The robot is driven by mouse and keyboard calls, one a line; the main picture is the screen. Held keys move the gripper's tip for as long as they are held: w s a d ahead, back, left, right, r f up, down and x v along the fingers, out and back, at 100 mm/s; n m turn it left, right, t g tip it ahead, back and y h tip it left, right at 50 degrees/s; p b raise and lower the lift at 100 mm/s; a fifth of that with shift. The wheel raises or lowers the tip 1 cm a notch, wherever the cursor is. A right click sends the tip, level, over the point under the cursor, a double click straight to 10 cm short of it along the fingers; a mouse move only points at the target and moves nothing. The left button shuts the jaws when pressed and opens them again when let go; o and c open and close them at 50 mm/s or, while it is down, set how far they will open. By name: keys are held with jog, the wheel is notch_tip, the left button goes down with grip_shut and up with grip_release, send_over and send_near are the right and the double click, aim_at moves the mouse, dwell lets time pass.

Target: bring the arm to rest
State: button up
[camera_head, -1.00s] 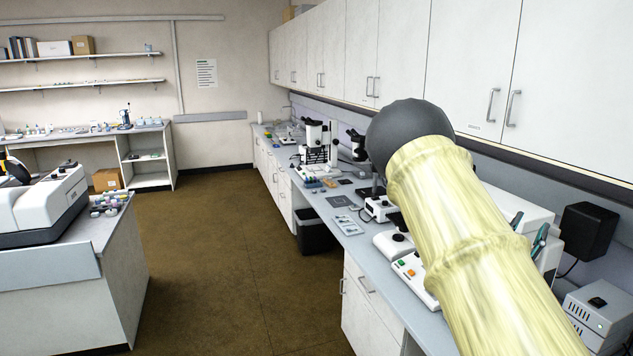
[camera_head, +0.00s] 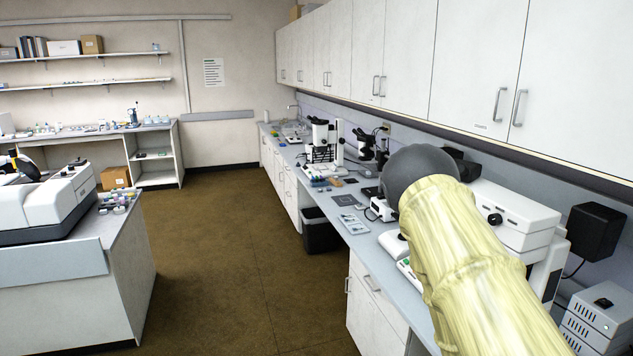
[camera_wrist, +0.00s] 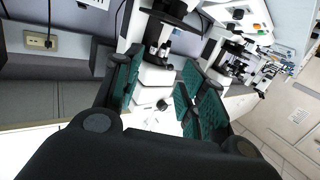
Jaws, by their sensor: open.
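My arm, in a yellowish cover with a dark grey rounded end, fills the right side of the head view and hides part of the right bench. My gripper (camera_wrist: 165,95) shows in the wrist view with its green-padded fingers apart and nothing seen between them. A white microscope (camera_wrist: 153,75) with dark parts appears beyond the fingers. In the head view, a large white instrument (camera_head: 512,215) stands on the bench, partly behind my arm.
The right bench (camera_head: 352,228) carries microscopes (camera_head: 322,140) and small trays, with white cupboards (camera_head: 400,60) above. A black box (camera_head: 597,230) is at the far right. An island bench with an instrument (camera_head: 45,205) stands at left. The floor (camera_head: 220,250) between is clear.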

jog(key=s+a+f+n+g+y, duration=0.2)
jog(key=s+a+f+g+y, duration=0.15)
jog(key=s+a+f, duration=0.55)
jog(key=s+a+f+n+g+y, duration=0.3)
jog(key=s+a+f, duration=0.35)
jog(key=f, duration=0.55)
jog(key=s+a+f+n+g+y, duration=0.1)
jog(key=s+a+f+g+y, duration=0.2)
jog(key=s+a, duration=0.5)
jog(key=s+a+f+n+g+y, duration=0.25)
jog(key=s+a, duration=0.25)
jog(key=s, duration=0.6)
notch_tip(320, 180, down, 34)
jog(key=b, duration=3.4)
notch_tip(320, 180, up, 18)
jog(key=p, duration=1.7)
jog(key=shift+m, duration=0.35)
jog(key=shift+a, duration=0.1)
